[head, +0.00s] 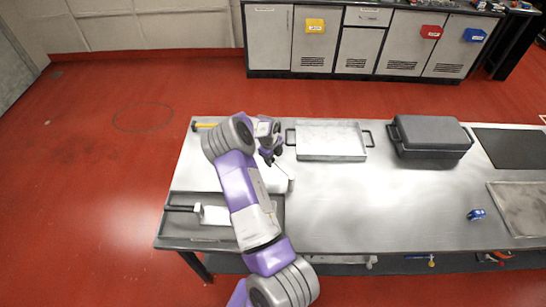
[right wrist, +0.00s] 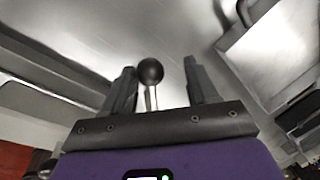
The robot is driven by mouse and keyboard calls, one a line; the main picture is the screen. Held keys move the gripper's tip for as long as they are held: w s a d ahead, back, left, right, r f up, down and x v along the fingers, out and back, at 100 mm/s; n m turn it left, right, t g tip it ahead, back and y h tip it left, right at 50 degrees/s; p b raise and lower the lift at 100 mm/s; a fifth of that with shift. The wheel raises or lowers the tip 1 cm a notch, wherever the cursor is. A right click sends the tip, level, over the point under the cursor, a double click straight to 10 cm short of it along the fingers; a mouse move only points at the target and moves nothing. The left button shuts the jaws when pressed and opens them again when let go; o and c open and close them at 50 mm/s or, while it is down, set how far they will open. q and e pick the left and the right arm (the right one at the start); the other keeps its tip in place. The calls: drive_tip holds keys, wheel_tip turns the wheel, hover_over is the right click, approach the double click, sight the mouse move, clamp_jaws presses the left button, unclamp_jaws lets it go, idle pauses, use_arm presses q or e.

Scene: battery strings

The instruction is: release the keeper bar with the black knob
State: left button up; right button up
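The black knob (right wrist: 150,71) is a round ball on a short pale metal stem (right wrist: 151,98) in the right wrist view. My right gripper (right wrist: 160,76) is open, with one dark finger on each side of the knob and a gap to both. In the head view my right gripper (head: 268,157) is low over the left part of the metal table. A thin pale rod (head: 282,171) shows just beside it there. The knob is hidden in the head view, and I cannot make out the keeper bar clearly. My left gripper is not in view.
On the table (head: 370,205) are a pale tray with handles (head: 331,157), a dark grey case (head: 430,133), a dark mat (head: 515,148) and a blue object (head: 476,214). A grey tray (head: 190,233) is at front left. The table's middle is clear.

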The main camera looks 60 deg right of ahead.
drive_tip(key=shift+a, duration=0.1)
drive_tip(key=shift+w+r, duration=0.1)
drive_tip(key=r, duration=0.3)
drive_tip(key=a+r, duration=0.1)
drive_tip(key=r, duration=0.3)
drive_tip(key=shift+w+a+r+p, duration=0.1)
drive_tip(key=shift+a+p, duration=0.1)
drive_tip(key=shift+p, duration=0.1)
